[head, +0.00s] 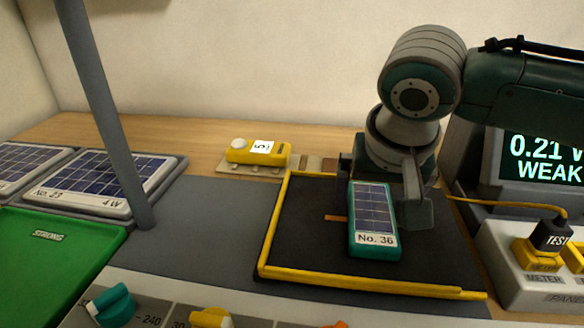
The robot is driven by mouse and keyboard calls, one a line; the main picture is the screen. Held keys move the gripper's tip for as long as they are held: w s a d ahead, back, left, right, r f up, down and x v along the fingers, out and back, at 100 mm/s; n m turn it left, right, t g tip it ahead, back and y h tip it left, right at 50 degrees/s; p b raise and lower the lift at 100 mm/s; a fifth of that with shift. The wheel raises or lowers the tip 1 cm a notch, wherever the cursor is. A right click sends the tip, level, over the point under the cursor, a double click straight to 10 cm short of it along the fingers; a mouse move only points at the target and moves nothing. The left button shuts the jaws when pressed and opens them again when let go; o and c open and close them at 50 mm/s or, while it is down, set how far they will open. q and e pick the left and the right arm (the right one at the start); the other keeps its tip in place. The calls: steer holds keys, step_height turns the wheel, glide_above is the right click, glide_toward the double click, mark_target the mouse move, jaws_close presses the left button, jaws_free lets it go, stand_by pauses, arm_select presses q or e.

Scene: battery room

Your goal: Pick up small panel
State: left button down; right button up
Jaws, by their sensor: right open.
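The small panel (374,212) is a teal-framed block with dark blue solar cells and a label reading No. 36. It lies on a black mat with a yellow border (290,231). My right gripper (377,214) is open above the mat, with one finger on the left side of the panel and the other on its right. Whether the fingers touch the panel is unclear. The panel's far end is partly hidden by the gripper. My left gripper is out of view.
Larger panels (97,184) and a green tray (60,250) are at left, beside a slanted grey pole (101,110). A yellow device (257,151) sits behind. A meter box (525,262) and a screen reading WEAK (545,158) stand at right. Knobs (112,304) line the front.

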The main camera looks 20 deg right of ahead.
steer(key=shift+c, duration=0.2)
steer(key=c, duration=1.5)
